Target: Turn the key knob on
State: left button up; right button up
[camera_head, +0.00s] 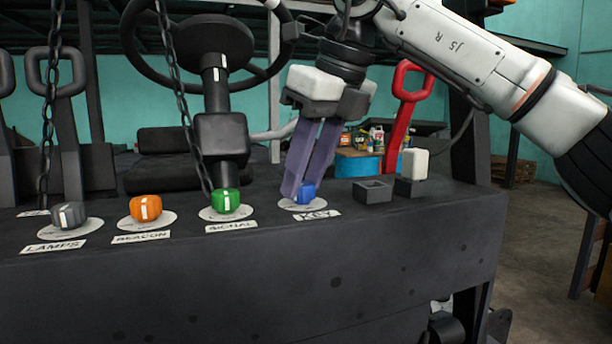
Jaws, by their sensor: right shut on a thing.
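The blue key knob (307,192) sits on a round white plate on the dark panel, behind the KEY label (317,215). My right gripper (298,192) reaches down from the upper right, and its purple fingers are shut on the key knob. The fingers hide the knob's left side and part of its top, so I cannot tell which way its mark points. My left gripper is not in view.
Green signal (226,201), orange beacon (146,208) and grey lamps (69,215) knobs line the panel to the left. A white switch (414,165) and a red lever (406,110) stand right. Chains (180,100) hang before the steering wheel (205,40).

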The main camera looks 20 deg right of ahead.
jog(key=shift+m, duration=0.6)
jog(key=o, duration=1)
jog(key=shift+o, duration=0.2)
jog(key=p+v, duration=0.1)
jog(key=v, duration=0.9)
jog(key=shift+s+a+r, duration=0.15)
jog(key=shift+a+r, duration=0.05)
jog(key=shift+a, duration=0.05)
